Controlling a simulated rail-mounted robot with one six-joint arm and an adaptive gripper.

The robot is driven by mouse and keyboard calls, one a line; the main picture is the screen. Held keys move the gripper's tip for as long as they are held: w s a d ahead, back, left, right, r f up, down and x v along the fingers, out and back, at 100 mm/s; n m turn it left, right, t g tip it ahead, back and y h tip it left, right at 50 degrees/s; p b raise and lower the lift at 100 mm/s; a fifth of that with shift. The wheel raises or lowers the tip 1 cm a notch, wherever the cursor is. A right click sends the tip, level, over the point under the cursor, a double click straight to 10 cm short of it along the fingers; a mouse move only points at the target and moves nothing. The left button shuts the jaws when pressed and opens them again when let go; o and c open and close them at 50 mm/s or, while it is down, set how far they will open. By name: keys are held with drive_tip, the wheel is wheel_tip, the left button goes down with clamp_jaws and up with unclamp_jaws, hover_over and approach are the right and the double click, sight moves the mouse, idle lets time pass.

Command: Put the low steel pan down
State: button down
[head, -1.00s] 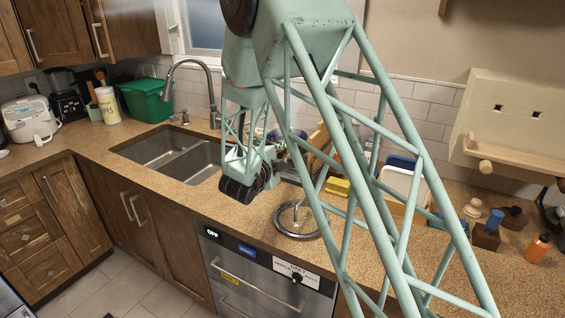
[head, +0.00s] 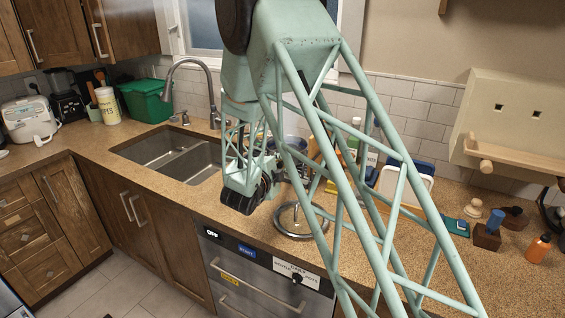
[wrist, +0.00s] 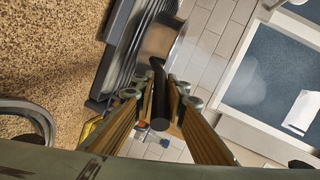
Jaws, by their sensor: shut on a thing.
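My gripper (wrist: 160,105) shows in the wrist view with its two fingers on either side of a dark handle. It is shut on this handle, which appears to belong to the low steel pan (wrist: 160,42). A shiny, brownish steel surface shows beyond the handle, only in part. In the head view my gripper (head: 245,195) hangs over the counter by the right end of the sink. There the pan cannot be made out behind it.
A round steel piece (head: 287,232) lies on the counter right of my gripper; its rim also shows in the wrist view (wrist: 40,112). The sink (head: 160,150) is to the left. A white board (head: 415,187), bottles and small blocks stand at the right. Counter by the front edge is partly clear.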

drive_tip(key=c, duration=2.6)
unclamp_jaws()
drive_tip(key=shift+f, duration=0.15)
drive_tip(key=v, duration=1.2)
drive_tip(key=shift+p, duration=0.35)
